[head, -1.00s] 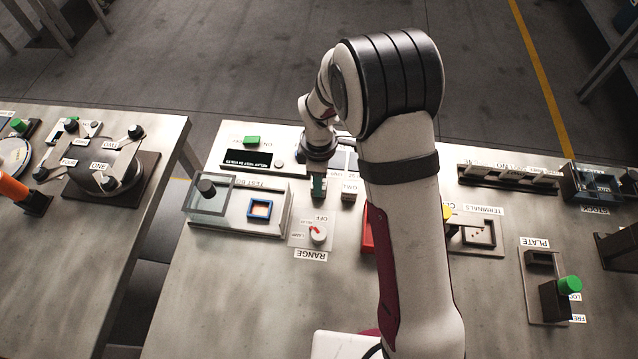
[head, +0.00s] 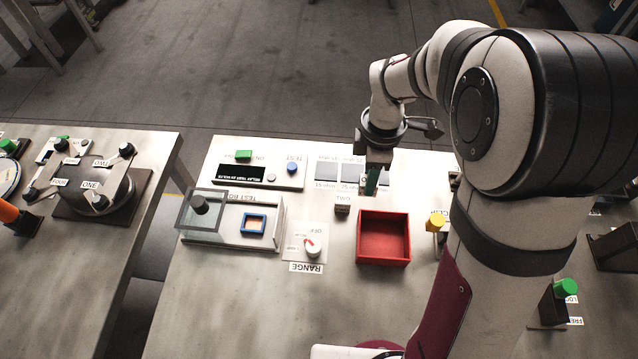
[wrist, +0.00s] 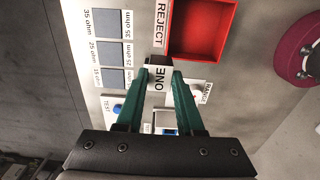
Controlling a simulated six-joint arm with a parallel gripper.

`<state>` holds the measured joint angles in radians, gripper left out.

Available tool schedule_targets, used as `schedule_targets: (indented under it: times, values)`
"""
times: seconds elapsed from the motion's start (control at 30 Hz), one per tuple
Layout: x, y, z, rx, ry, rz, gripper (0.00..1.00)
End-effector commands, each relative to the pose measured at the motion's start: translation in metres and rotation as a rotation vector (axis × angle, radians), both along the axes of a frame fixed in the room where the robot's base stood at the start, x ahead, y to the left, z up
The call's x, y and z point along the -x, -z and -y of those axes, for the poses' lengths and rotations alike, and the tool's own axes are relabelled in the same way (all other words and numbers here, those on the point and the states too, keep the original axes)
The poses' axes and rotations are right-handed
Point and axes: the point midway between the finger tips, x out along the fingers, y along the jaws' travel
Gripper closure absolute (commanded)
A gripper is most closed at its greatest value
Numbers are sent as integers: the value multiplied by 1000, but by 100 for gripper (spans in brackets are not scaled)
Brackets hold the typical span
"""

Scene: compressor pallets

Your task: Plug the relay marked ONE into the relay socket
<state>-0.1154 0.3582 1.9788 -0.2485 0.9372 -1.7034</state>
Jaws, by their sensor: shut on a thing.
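My gripper (wrist: 157,70) is shut on a small relay with a white label reading ONE (wrist: 159,82), held between its green fingertips. In the head view my gripper (head: 371,186) hangs above the ohm-marked pads, at the far left corner of the red tray, and its load is hard to make out. A second small block (head: 342,210), whose upside-down label seems to read TWO, stands left of the tray. A blue-framed square recess (head: 245,222) lies on the test box at left and may be the relay socket; no socket label is readable. It is empty.
The red tray (head: 382,264), by the REJECT label (wrist: 161,24), is empty. The RANGE dial (head: 313,249) sits between block and test box. A clear cover (head: 181,217) with a dark knob stands left of the recess. A display panel (head: 270,176) lies behind. The table front is bare.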

Motion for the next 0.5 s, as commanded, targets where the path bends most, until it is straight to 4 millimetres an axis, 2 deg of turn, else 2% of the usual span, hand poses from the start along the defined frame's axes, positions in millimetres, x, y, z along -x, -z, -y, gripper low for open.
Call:
schedule_targets:
  times: [0.07, 0.17, 0.4, 0.5]
  values:
    - [1, -1, 0, 0, -1, 0, 100]
    - [2, -3, -17, 0, -6, -1, 100]
    - [20, -12, -98, 0, -8, 0, 100]
    - [28, -13, -120, 0, -5, 0, 100]
